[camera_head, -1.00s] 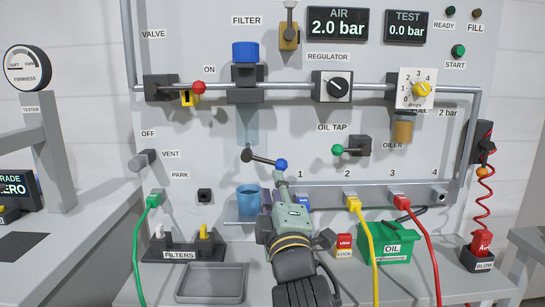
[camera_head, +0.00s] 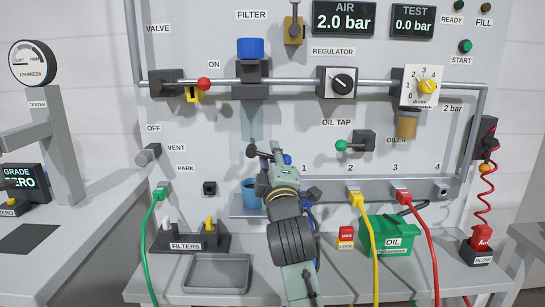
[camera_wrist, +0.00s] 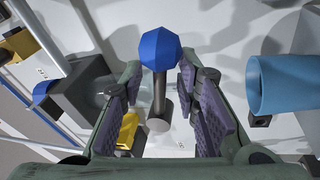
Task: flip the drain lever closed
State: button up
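The drain lever (camera_head: 252,151) sits under the filter bowl (camera_head: 252,122) on the panel. Its blue ball knob (camera_head: 288,159) peeks out to the right, with my gripper (camera_head: 271,162) in front of much of the lever. In the wrist view, the blue knob (camera_wrist: 160,49) and its dark stem (camera_wrist: 160,92) show between the two purple-padded fingers of my gripper (camera_wrist: 157,85). The fingers are open, with a gap on both sides of the stem. I see no clear contact.
A blue cup (camera_head: 249,197) stands below the filter, close beside my gripper; it also shows at right in the wrist view (camera_wrist: 283,84). The oil tap lever (camera_head: 342,146) is to the right. Yellow (camera_head: 369,240) and red (camera_head: 428,245) hoses hang at right.

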jog(key=shift+c, duration=0.6)
grip_shut()
